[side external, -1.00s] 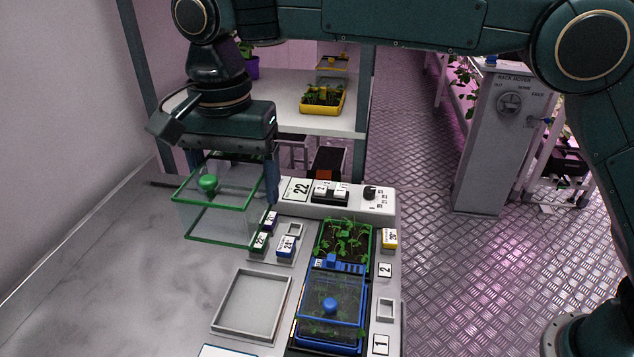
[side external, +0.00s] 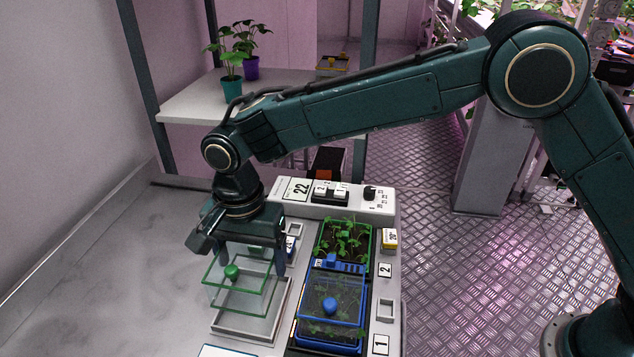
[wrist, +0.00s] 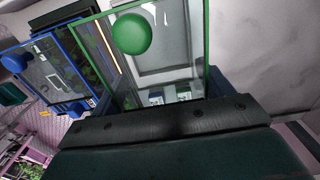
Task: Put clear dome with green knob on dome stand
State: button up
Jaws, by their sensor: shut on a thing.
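The clear dome (side external: 232,272) has green edges and a round green knob on top. My gripper (side external: 248,262) is shut on it, with the fingers reaching down over the dome. The dome hangs over the dome stand (side external: 284,305), a square grey raised frame, and covers much of it in the side view. A gap seems to show between them, but the exact height is hard to tell. In the wrist view the green knob and green-edged dome (wrist: 131,34) fill the upper middle, with the stand (wrist: 185,70) seen through the clear wall.
Right of the stand are a blue-edged clear dome (side external: 330,306) over a tray and an open seedling tray (side external: 344,240). A control panel (side external: 330,198) stands at the back. The bench left is clear.

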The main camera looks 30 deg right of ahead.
aim_at(250, 247)
jog(key=shift+f, duration=2.25)
jog(key=shift+f, duration=0.6)
jog(key=o, duration=1)
jog(key=shift+r, duration=0.15)
notch_tip(250, 247, up, 13)
jog(key=shift+d, duration=0.1)
